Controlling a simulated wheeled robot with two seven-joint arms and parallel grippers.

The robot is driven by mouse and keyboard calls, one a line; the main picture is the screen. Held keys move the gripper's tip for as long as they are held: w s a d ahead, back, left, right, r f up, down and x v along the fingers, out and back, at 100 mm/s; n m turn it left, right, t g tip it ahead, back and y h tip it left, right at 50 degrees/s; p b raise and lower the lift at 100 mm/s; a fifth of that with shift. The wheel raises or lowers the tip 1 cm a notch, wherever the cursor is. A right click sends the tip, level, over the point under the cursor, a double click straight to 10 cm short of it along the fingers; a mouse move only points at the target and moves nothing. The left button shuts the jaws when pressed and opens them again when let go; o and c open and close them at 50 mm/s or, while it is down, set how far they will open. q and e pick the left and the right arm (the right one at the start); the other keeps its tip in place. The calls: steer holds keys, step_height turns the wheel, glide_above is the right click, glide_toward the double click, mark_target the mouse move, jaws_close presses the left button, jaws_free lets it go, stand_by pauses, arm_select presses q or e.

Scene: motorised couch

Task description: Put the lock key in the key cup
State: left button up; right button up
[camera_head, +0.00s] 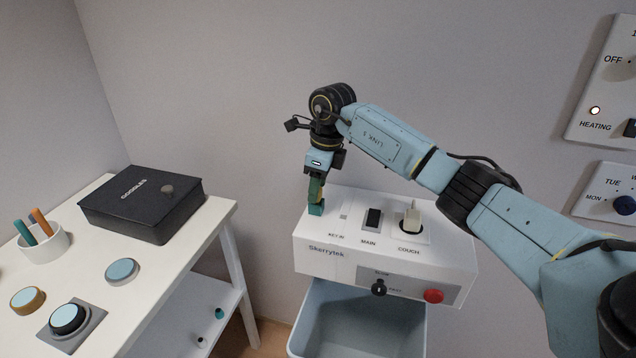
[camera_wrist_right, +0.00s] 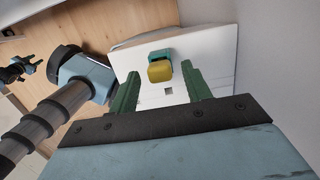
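A teal and yellow block, which looks like the lock key, stands on top of the white Skerrytek box (camera_head: 320,268), left of a small square slot. In the right wrist view the block (camera_wrist_right: 160,70) lies between the green fingers of my right gripper (camera_wrist_right: 160,78), with a gap on each side. The right gripper (camera_head: 316,192) points down at the block, open. A white cup (camera_head: 43,244) on the left table holds a teal and an orange stick; it may be the key cup. A small pronged part in the wrist view may be my left gripper (camera_wrist_right: 17,71).
Panels hang at right.

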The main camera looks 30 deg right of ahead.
steer(key=shift+r, duration=0.35)
arm_select(q)
steer(key=s, duration=0.1)
steer(key=s+p, duration=0.1)
steer(key=s, duration=0.1)
steer(key=s+p, duration=0.1)
steer(key=shift+s+a, duration=0.25)
arm_select(e)
step_height(320, 180, up, 12)
steer(key=s+d, duration=0.1)
steer(key=shift+s+f, duration=0.15)
steer(key=shift+f, duration=0.05)
steer(key=shift+d, duration=0.15)
